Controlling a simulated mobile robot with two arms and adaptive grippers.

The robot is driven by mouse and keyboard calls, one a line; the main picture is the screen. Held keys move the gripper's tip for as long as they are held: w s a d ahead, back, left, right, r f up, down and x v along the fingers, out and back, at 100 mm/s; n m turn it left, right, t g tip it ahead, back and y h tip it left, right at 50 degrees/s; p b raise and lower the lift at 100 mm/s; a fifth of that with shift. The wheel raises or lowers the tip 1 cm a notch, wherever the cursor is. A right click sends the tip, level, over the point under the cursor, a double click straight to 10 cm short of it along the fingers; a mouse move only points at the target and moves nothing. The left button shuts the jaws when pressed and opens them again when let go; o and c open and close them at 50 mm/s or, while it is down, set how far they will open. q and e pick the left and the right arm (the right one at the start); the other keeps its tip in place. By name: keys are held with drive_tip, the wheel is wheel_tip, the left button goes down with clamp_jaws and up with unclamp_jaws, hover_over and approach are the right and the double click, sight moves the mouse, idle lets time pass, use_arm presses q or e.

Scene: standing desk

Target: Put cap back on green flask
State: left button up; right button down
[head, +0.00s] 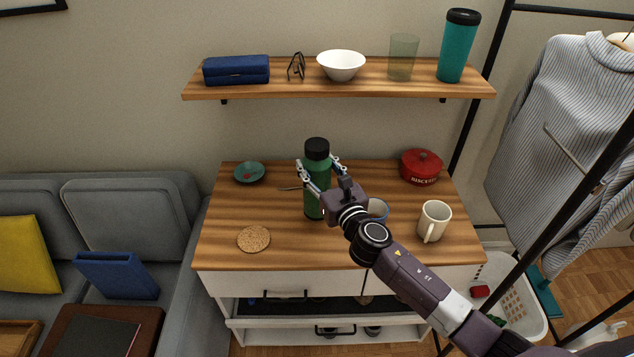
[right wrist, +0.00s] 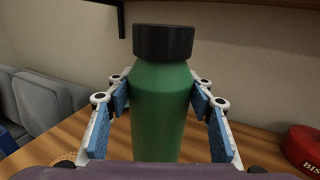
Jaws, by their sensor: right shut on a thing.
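The green flask (head: 315,180) stands upright on the wooden desk top, near its middle. A black cap (head: 316,147) sits on top of the flask; the right wrist view shows the cap (right wrist: 163,42) level above the green shoulder of the flask (right wrist: 160,115). My right gripper (head: 317,163) reaches in from the lower right and is shut on the flask, one finger on each side of its upper body, below the cap. Whether the cap is fully seated cannot be told. My left gripper is not in view.
A blue-rimmed mug (head: 377,208) is partly hidden by my right arm. A wooden shelf (head: 290,91) hangs above. The front left desk surface is mostly clear.

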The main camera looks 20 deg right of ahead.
sight(322, 186)
idle(0.3)
drive_tip(key=shift+f+b, duration=0.95)
drive_tip(key=shift+f, duration=1.1)
drive_tip(key=shift+f, duration=0.15)
drive_tip(key=c, duration=1)
unclamp_jaws()
drive_tip(key=shift+f, duration=0.1)
drive_tip(key=shift+o, duration=0.3)
